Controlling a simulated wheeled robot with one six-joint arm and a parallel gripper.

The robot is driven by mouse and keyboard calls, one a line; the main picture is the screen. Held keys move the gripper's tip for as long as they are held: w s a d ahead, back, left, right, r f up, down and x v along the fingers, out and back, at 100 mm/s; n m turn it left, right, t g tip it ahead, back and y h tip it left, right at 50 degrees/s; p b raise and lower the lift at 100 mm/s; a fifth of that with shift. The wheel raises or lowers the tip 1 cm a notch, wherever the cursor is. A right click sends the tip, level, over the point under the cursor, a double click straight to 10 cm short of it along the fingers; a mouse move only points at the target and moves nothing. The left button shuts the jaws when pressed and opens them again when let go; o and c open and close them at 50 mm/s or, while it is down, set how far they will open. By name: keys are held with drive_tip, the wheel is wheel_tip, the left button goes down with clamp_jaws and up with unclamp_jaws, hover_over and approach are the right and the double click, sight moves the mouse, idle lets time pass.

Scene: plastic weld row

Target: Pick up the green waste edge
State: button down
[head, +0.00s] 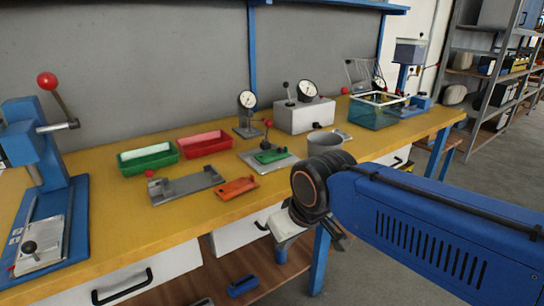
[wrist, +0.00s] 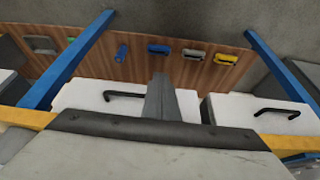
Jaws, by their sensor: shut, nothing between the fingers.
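A small green part (head: 270,155) lies on a grey fixture plate (head: 254,162) on the yellow bench, towards the back middle; I cannot tell for sure that it is the green waste edge. My gripper shows in the wrist view (wrist: 163,98) as dark fingers together with nothing between them. A tiny green spot (wrist: 71,40) shows on the lower shelf in the wrist view, too small to make out.
An orange part (head: 237,188), a grey fixture, a green tray (head: 147,160) and a red tray (head: 205,145) are on the bench. A grey cup (head: 324,142) stands right of the green part. A blue press is at left. Drawers and a wooden shelf (wrist: 220,70) are below.

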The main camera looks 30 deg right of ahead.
drive_tip(key=c, duration=2.1)
unclamp_jaws()
drive_tip(key=o, duration=0.4)
drive_tip(key=shift+w+r, duration=0.25)
drive_tip(key=shift+r, duration=0.05)
drive_tip(key=w+d+r+m+g, duration=0.1)
drive_tip(key=w+d+r+m, duration=0.3)
drive_tip(key=w+r, duration=0.35)
drive_tip(key=w+d+r+m+g, duration=0.1)
drive_tip(key=w+d+r+m, duration=0.2)
drive_tip(key=w+r+m, duration=0.35)
drive_tip(key=w+d+r+m+g, duration=0.3)
drive_tip(key=w+d+r+m, duration=0.4)
drive_tip(key=w+d+r, duration=0.6)
hover_over(286, 147)
drive_tip(key=f, duration=1.3)
drive_tip(key=shift+d+f, duration=0.15)
drive_tip(key=shift+d, duration=0.1)
drive_tip(key=shift+w+a+f, duration=0.1)
drive_tip(key=shift+f, duration=1.25)
drive_tip(key=shift+a+f, duration=0.1)
drive_tip(key=shift+f, duration=1.2)
